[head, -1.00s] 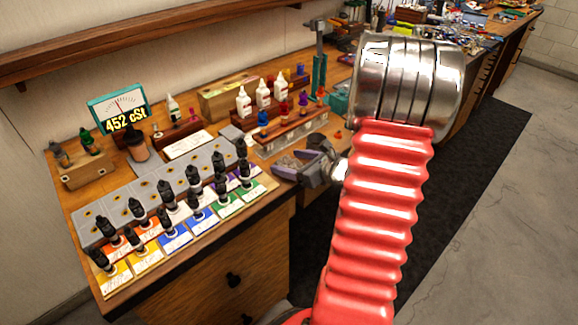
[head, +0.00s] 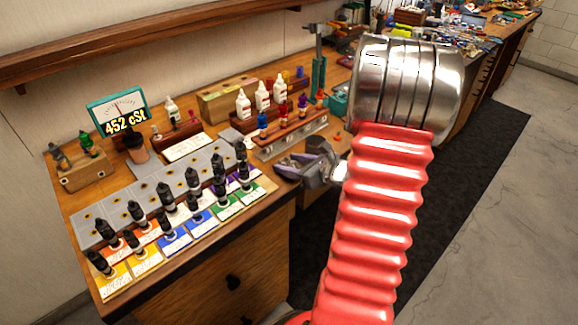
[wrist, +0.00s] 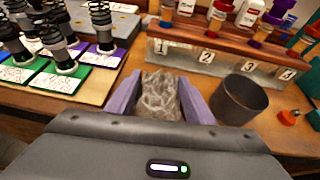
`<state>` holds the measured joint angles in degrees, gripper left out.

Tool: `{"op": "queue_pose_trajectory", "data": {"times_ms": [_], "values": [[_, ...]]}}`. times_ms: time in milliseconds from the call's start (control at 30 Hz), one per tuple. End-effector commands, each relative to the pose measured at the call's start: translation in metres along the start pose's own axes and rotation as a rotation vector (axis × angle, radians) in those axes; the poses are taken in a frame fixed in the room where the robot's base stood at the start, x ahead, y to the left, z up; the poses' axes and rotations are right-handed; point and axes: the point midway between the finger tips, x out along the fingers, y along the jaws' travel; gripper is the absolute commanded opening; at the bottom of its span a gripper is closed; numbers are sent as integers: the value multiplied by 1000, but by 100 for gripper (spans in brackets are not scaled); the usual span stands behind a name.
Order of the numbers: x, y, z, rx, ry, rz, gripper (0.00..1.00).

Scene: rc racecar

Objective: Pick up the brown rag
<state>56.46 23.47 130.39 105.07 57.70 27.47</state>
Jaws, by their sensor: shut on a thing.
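The brown rag (wrist: 158,98) is a crumpled, mottled grey-brown cloth between the two purple fingers of my gripper (wrist: 160,78) in the wrist view. The fingers are shut on it, one on each side. In the head view my gripper (head: 291,163) is at the front edge of the wooden bench, in front of the numbered bottle rack. The rag shows there only as a small patch between the fingers. Its underside is hidden, so I cannot tell whether it touches the bench.
A dark cup (wrist: 240,100) stands close to the right finger. The numbered rack (wrist: 215,62) with coloured bottles is just behind. Black shock absorbers (head: 165,195) on coloured cards stand to the left. An orange-capped item (wrist: 289,118) lies at right. Open floor (head: 490,225) lies right of the bench.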

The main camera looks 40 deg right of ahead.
Motion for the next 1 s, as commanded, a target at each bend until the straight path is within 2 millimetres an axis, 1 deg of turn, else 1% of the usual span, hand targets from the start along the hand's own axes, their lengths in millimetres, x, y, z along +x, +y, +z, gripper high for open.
{"op": "queue_pose_trajectory", "data": {"times_ms": [167, 267, 500, 700, 833, 1000], "values": [[-5, 0, 13, -4, -1, -1, 27], [-10, 0, 25, -5, -2, -2, 27], [-24, 0, 59, -6, -3, -2, 27], [-34, 0, 82, -4, -1, -1, 27], [-37, 0, 89, -3, -1, 0, 27], [-37, 0, 91, -1, 0, 0, 27]]}}
